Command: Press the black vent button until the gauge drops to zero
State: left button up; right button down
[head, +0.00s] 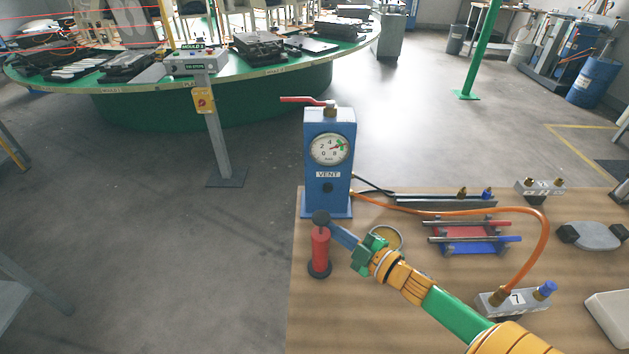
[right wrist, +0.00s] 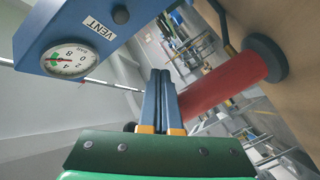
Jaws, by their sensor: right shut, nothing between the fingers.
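The blue vent box (head: 316,168) stands upright at the back left of the table. Its front carries a round gauge (head: 330,149), a VENT label and the black vent button (head: 328,188) below it. The gauge needle is away from zero, by the green mark. In the right wrist view the gauge (right wrist: 70,59) and button (right wrist: 120,14) are at upper left. My right gripper (head: 332,228) is shut and empty, its blue fingers (right wrist: 160,77) in front of and below the button, apart from it. My left gripper is out of view.
A red cylinder with black ends (head: 320,247) stands by my right fingertips; I cannot tell if they touch. An orange hose (head: 541,240) runs to a block marked 7 (head: 517,300). The front left tabletop (head: 315,320) is bare.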

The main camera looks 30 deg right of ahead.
aim_at(328, 188)
pick_arm(q)
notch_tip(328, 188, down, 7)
jog(key=b, duration=0.6)
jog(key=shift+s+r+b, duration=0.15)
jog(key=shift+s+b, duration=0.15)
jog(key=shift+b, duration=0.05)
pick_arm(e)
jog(key=w+d, duration=0.4)
jog(key=w, duration=0.3)
jog(key=shift+d, duration=0.4)
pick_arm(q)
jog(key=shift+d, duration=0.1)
pick_arm(e)
jog(key=shift+r, duration=0.1)
dwell(0.5)
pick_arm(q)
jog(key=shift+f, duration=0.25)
pick_arm(e)
jog(key=shift+w+d, duration=0.2)
jog(key=shift+w, duration=0.2)
pick_arm(q)
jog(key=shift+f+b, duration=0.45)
jog(key=shift+b, duration=0.25)
pick_arm(e)
jog(key=shift+w+d, duration=0.25)
jog(key=shift+w, duration=0.15)
dwell(1.5)
